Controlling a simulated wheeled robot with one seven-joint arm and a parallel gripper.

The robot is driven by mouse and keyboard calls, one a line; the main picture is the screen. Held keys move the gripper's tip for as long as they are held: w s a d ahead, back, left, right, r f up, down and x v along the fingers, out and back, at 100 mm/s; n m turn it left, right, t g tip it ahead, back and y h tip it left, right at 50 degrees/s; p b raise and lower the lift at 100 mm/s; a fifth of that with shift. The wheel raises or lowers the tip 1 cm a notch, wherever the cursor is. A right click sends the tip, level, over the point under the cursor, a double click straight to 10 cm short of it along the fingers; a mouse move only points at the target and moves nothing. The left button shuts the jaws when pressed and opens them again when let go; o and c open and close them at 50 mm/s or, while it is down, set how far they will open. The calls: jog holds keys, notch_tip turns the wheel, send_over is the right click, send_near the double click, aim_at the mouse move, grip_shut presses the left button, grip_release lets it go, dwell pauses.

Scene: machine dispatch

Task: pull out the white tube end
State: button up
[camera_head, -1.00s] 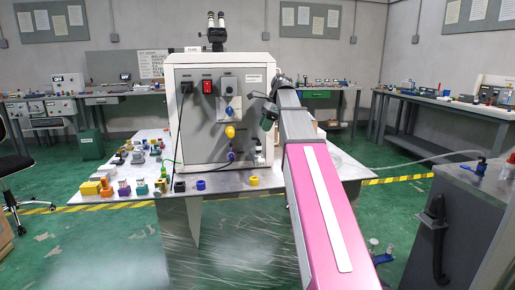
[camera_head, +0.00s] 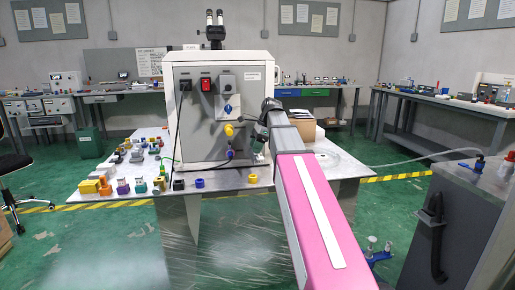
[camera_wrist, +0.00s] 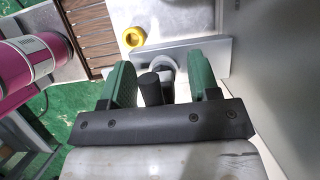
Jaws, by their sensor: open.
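A dark cylindrical piece also shows between the fingers. The fingers look apart from the fitting. A grey metal bar (camera_wrist: 218,50) lies behind it. In the head view my gripper is low at the right edge of the front of the white machine (camera_head: 215,68). The arm and gripper hide the tube end there.
A blue ring (camera_head: 199,183) and several coloured parts stand to the left. The machine's flat wall (camera_wrist: 280,70) is close on the wrist view's right. A pale hose (camera_head: 400,164) runs off right.

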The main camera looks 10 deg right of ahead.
jog(key=c, duration=1)
jog(key=shift+r, duration=0.15)
jog(key=shift+r, duration=0.55)
notch_tip(320, 180, up, 2)
jog(key=shift+r, duration=0.25)
jog(key=s+a+r, duration=0.6)
jog(key=a+r, duration=0.1)
jog(key=a, duration=0.3)
